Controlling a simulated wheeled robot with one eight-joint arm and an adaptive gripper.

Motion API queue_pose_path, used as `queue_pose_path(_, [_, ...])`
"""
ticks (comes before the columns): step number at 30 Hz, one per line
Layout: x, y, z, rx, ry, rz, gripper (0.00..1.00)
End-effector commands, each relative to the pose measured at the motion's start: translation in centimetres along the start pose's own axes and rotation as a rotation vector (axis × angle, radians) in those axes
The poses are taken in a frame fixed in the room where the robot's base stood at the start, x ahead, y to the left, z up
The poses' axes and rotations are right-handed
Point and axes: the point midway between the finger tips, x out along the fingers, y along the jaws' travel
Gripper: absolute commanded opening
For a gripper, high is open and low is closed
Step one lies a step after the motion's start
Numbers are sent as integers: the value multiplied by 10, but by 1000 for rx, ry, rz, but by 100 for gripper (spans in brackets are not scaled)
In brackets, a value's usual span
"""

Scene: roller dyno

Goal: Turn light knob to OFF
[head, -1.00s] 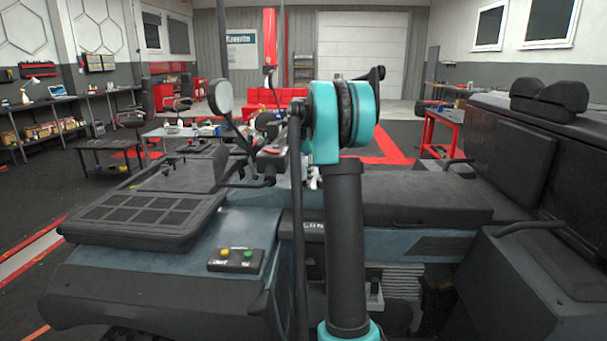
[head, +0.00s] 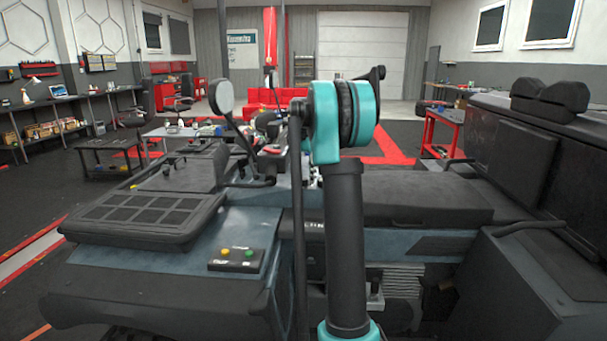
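I cannot make out a light knob in the head view.
A round mirror (head: 221,97) on a thin stalk stands up from the vehicle, left of my arm. A dark seat (head: 420,198) lies right of the arm. A red cart (head: 442,128) stands behind. Dark floor is open at far left.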

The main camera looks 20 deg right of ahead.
Motion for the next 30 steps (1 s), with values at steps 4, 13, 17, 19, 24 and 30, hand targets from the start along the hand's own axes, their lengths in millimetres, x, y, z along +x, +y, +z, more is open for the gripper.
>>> queue_pose_path(4, [0,0,0,0,1,0,48])
queue_pose_path(13, [-36,0,0,0,1,0,48])
queue_pose_path(17, [-63,0,0,0,1,0,48])
queue_pose_path(19, [-78,0,1,0,1,0,48])
queue_pose_path(24, [-105,0,1,0,1,0,48])
queue_pose_path(30, [-120,0,1,0,1,0,48])
